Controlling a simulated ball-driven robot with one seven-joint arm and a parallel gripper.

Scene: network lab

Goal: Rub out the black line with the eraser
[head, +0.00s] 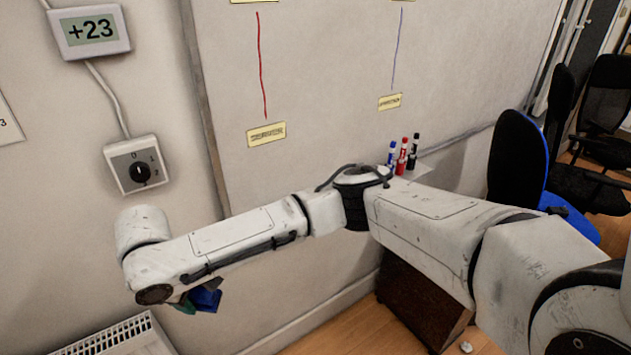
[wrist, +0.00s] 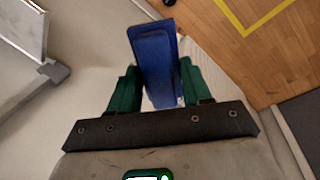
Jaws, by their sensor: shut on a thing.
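My gripper (wrist: 158,72) has green fingers shut on a blue eraser (wrist: 153,45), which sticks out past the fingertips in the wrist view. In the head view the blue eraser (head: 207,299) shows under the end of my arm, at the lower left, mostly hidden by the arm. The whiteboard (head: 330,70) carries a red line (head: 262,65) and a blue-purple line (head: 398,48), each above a yellow label. I see no black line in either view. The eraser is below the drawn lines in the head view.
Blue, red and black markers (head: 403,155) stand on a ledge at the board's lower right. A dial box (head: 138,165) and a +23 display (head: 90,30) are on the left wall. A radiator (head: 115,340) is below. Chairs (head: 518,160) stand at right.

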